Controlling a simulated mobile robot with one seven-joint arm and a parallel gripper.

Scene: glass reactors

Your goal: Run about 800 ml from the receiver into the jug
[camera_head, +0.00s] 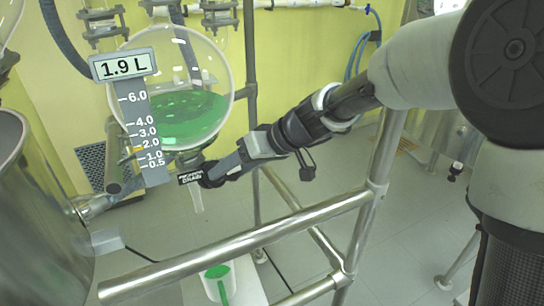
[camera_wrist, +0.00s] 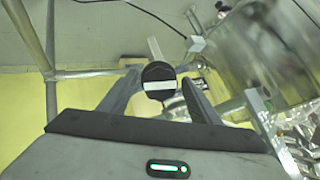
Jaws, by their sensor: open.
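The receiver (camera_head: 185,75) is a round glass vessel with green liquid in its bottom. Its display (camera_head: 123,64) reads 1.9 L. Below it is the drain valve, with a black label (camera_head: 192,177) and a pale outlet spout (camera_head: 197,200); I see no stream under the spout. The white jug (camera_head: 210,290) stands low beneath, with green inside and a green strip on its side. My gripper (camera_head: 214,174) is open at the drain valve. In the wrist view, its fingers (camera_wrist: 158,98) lie on either side of a black round knob (camera_wrist: 158,72) with a white band; contact is unclear.
A steel frame rail (camera_head: 240,245) crosses in front of the jug and below my arm. A large steel vessel (camera_head: 40,220) stands at the left. Steel posts stand to the right of the receiver. Grey tiled floor is open at the lower right.

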